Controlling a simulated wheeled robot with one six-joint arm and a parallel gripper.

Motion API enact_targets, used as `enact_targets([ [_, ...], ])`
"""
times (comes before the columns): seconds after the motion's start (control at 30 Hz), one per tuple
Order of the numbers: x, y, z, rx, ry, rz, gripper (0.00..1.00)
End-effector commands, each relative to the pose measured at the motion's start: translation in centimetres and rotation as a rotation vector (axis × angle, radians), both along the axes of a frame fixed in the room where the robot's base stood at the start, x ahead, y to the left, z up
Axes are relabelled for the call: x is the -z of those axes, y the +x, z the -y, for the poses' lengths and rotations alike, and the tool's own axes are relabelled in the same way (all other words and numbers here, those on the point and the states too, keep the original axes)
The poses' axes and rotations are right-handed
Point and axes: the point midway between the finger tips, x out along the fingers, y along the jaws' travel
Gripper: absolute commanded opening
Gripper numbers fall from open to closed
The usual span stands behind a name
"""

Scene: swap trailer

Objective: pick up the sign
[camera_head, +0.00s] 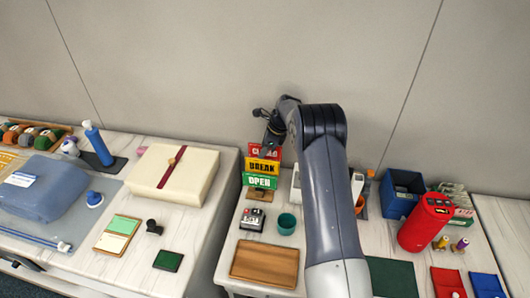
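A sign (261,181) stands upright on a small wooden base near the back of the middle table. It has three stacked panels: a red one at the top, a yellow one reading BREAK, and a green one reading OPEN. My arm reaches up from the lower right. My gripper (270,143) is at the top of the sign and points down. It covers part of the red panel, so its lettering is only partly readable. The fingers are small and dark here, and I cannot tell whether they are open or touch the sign.
A stamp-like block (252,220), a teal cup (286,223) and a wooden tray (265,263) sit in front of the sign. A cream box (174,173) lies to the left. A blue bin (402,192) and a red cylinder (426,223) stand right of my arm.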

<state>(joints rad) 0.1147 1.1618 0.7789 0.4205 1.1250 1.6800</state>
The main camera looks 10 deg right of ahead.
Motion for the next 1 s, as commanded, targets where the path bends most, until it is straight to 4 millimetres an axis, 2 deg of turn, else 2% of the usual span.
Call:
enact_targets([
  [0.17, 0.9, 0.1, -0.3, 0.000, 0.000, 0.000, 0.31],
  [1.0, 1.4, 0.1, -0.3, 0.000, 0.000, 0.001, 0.31],
])
